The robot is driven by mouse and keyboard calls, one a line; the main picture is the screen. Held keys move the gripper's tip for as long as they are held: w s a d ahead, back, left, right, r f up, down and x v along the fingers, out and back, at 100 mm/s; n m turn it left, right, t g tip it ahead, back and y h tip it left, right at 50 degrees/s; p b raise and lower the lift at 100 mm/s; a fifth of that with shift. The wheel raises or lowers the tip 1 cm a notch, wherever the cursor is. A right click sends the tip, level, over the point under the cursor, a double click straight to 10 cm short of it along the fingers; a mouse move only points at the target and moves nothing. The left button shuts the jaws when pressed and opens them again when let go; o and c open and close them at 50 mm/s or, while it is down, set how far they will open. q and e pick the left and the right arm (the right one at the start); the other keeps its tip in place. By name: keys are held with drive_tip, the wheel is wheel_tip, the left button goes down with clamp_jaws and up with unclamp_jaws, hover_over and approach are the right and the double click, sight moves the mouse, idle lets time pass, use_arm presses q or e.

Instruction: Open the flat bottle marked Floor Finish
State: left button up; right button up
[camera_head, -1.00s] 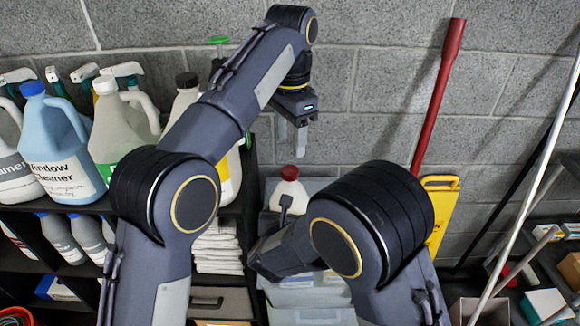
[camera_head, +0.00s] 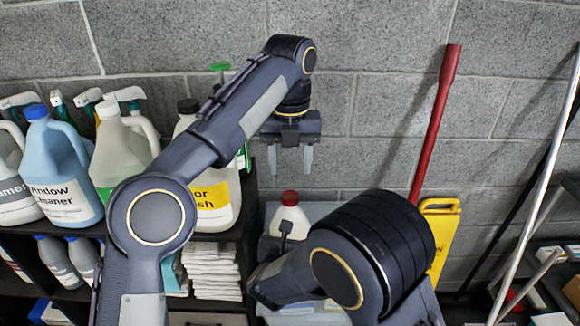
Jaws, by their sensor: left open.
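A white bottle (camera_head: 296,214) with a red cap (camera_head: 290,198) stands upright behind my right arm; its lower part and any label are hidden. My left gripper (camera_head: 290,173) is open and empty above the red cap, fingers pointing down and apart. A dark piece (camera_head: 286,228) against the bottle's left side may be part of my right gripper; my right arm hides the rest, so I cannot tell its state. A white jug (camera_head: 225,212) with a black cap (camera_head: 188,106) stands on the shelf, its yellow label partly hidden behind my left arm and ending in "or" and "sh".
A blue Window Cleaner jug (camera_head: 68,150), other jugs and spray bottles crowd the shelf at left. Folded white cloths (camera_head: 211,268) lie below. A red pole (camera_head: 436,125) and a yellow sign (camera_head: 440,240) lean at the wall.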

sight(290, 195)
use_arm(q)
drive_tip(key=shift+f, duration=3.9)
